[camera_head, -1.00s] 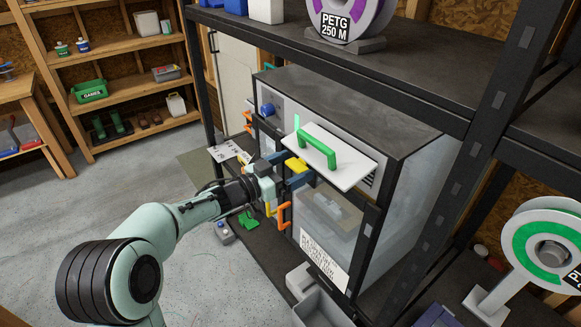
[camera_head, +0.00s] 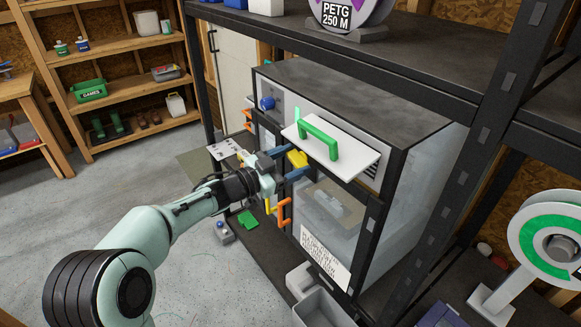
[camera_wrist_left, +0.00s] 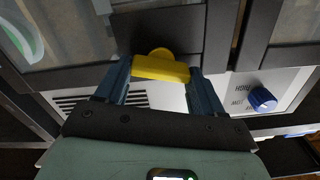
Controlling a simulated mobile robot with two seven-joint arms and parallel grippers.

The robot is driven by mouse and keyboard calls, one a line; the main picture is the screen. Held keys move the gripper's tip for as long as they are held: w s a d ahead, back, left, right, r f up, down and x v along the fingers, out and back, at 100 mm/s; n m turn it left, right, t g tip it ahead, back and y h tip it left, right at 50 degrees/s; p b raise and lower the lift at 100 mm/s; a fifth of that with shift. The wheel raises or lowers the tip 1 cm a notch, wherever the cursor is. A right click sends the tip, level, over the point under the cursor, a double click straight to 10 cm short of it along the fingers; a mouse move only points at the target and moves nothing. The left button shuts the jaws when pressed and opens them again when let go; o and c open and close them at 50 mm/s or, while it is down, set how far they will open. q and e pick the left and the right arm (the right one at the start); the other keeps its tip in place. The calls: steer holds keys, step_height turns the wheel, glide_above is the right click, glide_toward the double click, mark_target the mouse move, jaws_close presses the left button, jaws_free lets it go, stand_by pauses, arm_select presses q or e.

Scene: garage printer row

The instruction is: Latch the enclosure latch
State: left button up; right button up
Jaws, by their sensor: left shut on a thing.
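The enclosure (camera_head: 345,90) is a dark-topped cabinet with a clear front door (camera_head: 322,205) in a dark frame. The yellow latch (camera_head: 297,159) sits at the door's upper edge, below the white control panel. It also shows in the left wrist view (camera_wrist_left: 160,69) as a bar with a rounded piece behind it. My left gripper (camera_head: 289,164) has its blue fingers on either side of the yellow bar and is shut on it. In the left wrist view, my fingers (camera_wrist_left: 160,82) flank the bar. My right gripper is in neither current view.
A white flap with a green handle (camera_head: 320,138) juts out just above my fingers. A blue knob (camera_head: 267,104) is at the panel's left. Orange handles (camera_head: 284,212) stand below my gripper. A black shelf post (camera_head: 465,130) is at right; open floor lies left.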

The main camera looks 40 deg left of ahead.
arm_select(q)
steer(key=m+b, duration=0.2)
steer(key=m, duration=0.1)
steer(key=shift+f+m, duration=0.15)
steer(key=shift+m, duration=0.25)
steer(key=m+b, duration=0.3)
steer(key=m, duration=0.1)
steer(key=shift+d+m, duration=0.1)
steer(key=shift+m, duration=0.2)
steer(key=m+b, duration=0.2)
steer(key=m, duration=0.1)
steer(key=shift+f, duration=0.1)
steer(key=shift+m+b, duration=0.8)
steer(key=shift+m, duration=0.7)
arm_select(e)
step_height(320, 180, down, 8)
steer(key=shift+s+f, duration=0.2)
steer(key=shift+s, duration=0.1)
steer(key=shift+f, duration=0.1)
arm_select(q)
steer(key=o, duration=1)
steer(key=shift+o, duration=0.2)
